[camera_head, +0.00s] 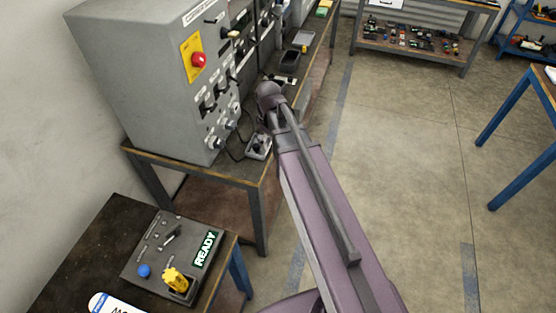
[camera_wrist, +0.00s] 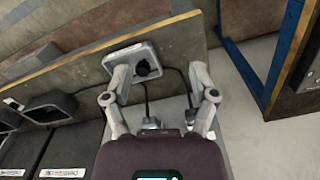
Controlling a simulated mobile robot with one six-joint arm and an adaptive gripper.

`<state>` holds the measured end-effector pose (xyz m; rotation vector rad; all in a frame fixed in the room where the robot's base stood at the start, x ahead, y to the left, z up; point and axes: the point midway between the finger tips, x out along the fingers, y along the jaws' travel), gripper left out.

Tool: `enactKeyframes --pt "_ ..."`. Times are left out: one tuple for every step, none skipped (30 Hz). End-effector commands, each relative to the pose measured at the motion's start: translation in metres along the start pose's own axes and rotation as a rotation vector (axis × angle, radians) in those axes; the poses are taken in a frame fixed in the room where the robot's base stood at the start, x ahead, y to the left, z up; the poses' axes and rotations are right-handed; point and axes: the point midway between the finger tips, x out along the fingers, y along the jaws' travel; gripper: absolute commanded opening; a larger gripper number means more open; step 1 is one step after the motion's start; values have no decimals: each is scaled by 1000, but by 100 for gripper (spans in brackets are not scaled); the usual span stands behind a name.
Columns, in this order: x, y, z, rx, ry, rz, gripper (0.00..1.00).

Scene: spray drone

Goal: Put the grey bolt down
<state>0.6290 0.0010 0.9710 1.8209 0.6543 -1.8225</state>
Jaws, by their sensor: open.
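My gripper (camera_wrist: 158,72) is open in the wrist view, its two grey fingers spread apart. A small grey tray (camera_wrist: 117,57) lies between and just beyond the fingertips, on the brown bench top. A dark rounded piece (camera_wrist: 149,68) sits in the tray; it may be the grey bolt, but I cannot tell. Neither finger is seen closed on it. In the head view the small tray (camera_head: 266,153) is at the bench's front edge beside the grey control cabinet. My arm hides much of that area, and the gripper is not clear there.
The control cabinet (camera_head: 140,75) with a red button (camera_head: 199,60) stands on the bench (camera_head: 143,154). Dark cables run near the tray. A lower table (camera_head: 75,247) holds a panel with a READY sign (camera_head: 205,248). The floor (camera_head: 410,150) to the right is clear.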

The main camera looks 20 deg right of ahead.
Motion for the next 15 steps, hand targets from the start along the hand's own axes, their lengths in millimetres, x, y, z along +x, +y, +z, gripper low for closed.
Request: enactKeyframes --pt "0 -10 12 68 0 0 75" --pt "0 -14 17 113 0 0 75" --pt "0 -19 23 173 0 0 75" --pt "0 -22 28 219 0 0 75" --pt "0 -26 33 263 0 0 75" --pt "0 -31 39 321 0 0 75" --pt "0 -34 43 364 0 0 75" --pt "0 -38 47 406 0 0 75" --pt "0 -42 52 456 0 0 75" --pt "0 -44 55 492 0 0 75" --pt "0 -47 58 526 0 0 75" --pt "0 -50 62 564 0 0 75" --pt "0 -52 64 591 0 0 75" --pt "0 -53 66 614 0 0 75" --pt "0 -55 68 639 0 0 75"
